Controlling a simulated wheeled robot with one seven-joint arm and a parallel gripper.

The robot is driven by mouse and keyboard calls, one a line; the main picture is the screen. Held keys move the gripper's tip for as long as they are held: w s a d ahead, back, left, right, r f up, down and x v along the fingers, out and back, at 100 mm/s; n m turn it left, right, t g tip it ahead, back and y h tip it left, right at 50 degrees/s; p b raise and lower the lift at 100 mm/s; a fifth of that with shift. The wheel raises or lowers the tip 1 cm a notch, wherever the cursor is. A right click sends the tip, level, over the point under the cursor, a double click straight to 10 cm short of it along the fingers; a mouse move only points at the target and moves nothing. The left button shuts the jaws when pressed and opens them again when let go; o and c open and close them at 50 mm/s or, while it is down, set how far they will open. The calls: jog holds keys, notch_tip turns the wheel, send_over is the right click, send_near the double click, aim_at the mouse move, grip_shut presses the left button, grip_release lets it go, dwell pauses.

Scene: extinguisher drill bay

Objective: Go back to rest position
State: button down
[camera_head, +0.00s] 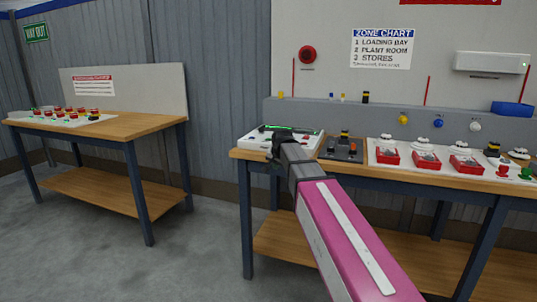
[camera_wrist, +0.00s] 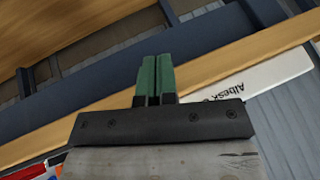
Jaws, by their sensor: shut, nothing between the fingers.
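My gripper (camera_head: 273,154) is at the left end of the right-hand workbench (camera_head: 240,155), at the near edge of a white panel (camera_head: 312,141) with a green display. My pink arm reaches up to it from the lower right. In the wrist view the two green fingers (camera_wrist: 155,76) are pressed together with nothing between them. The bench's wooden edge and blue frame lie behind them. A white panel side with partly hidden lettering (camera_wrist: 265,84) shows at the right. I cannot tell whether the gripper touches the panel.
Right of the panel stand a dark switch box (camera_head: 341,151) and several red call points (camera_head: 388,156) on a white board. Another workbench (camera_head: 130,126) with small red devices stands at the left. The grey floor (camera_head: 200,255) between the benches is clear.

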jog(key=s+d+f+n+g, duration=0.1)
jog(key=s+d+f+g, duration=0.1)
jog(key=s+d+f, duration=0.3)
jog(key=s+d+f+n+g+h, duration=0.1)
jog(key=s+d+f, duration=0.4)
jog(key=s+f, duration=0.9)
jog(key=s+d+f+n+g, duration=0.2)
jog(key=s+d+f, duration=0.3)
jog(key=s+f, duration=0.4)
jog(key=shift+s+d+f+g, duration=0.3)
jog(key=shift+f+g, duration=0.35)
jog(key=shift+g, duration=0.15)
